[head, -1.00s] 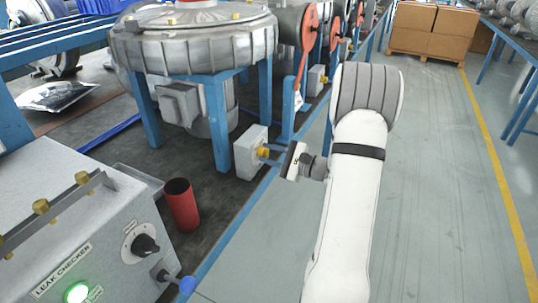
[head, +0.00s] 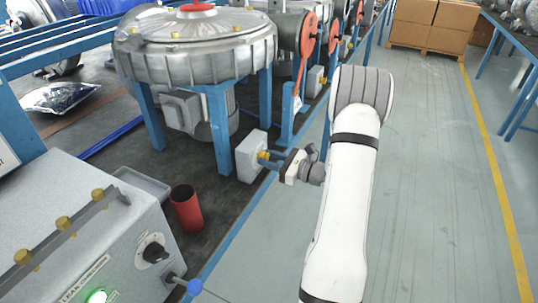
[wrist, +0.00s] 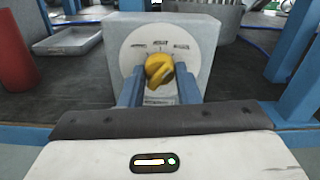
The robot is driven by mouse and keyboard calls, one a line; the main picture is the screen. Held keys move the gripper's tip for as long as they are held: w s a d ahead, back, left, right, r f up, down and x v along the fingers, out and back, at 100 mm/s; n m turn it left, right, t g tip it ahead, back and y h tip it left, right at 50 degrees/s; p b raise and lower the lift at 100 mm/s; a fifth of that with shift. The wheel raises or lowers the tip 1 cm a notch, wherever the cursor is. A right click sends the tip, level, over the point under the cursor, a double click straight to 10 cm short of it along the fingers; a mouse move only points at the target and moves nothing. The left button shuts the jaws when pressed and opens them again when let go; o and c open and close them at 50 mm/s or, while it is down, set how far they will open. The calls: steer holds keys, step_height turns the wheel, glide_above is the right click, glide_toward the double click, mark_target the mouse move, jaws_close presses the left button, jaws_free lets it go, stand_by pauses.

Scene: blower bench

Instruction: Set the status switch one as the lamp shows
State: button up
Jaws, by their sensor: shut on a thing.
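The status switch is a yellow knob (wrist: 158,70) on a round white dial (wrist: 190,55) with small labels, set in a grey box (wrist: 120,40). In the head view the grey box (head: 247,160) stands at the bench edge below the blower (head: 195,45). My gripper (wrist: 160,88) has its two blue fingers on either side of the knob and is shut on it. In the head view my gripper (head: 268,161) reaches the knob from the right. A lit green lamp (head: 97,297) shows on the leak checker (head: 90,225), at the bottom left.
A red cup (head: 187,210) and a grey tray (head: 146,185) stand on the bench between the leak checker and the switch box. A lever with a blue ball (head: 194,286) juts from the leak checker. The floor (head: 440,200) on the right is clear.

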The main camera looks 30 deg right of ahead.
steer(key=shift+f+m+p, duration=0.1)
steer(key=shift+m+p, duration=0.25)
steer(key=shift+m, duration=0.25)
steer(key=shift+s, duration=0.1)
steer(key=o, duration=1)
steer(key=shift+c, duration=0.2)
steer(key=v, duration=0.7)
steer(key=shift+s+d, duration=0.25)
steer(key=shift+s, duration=0.05)
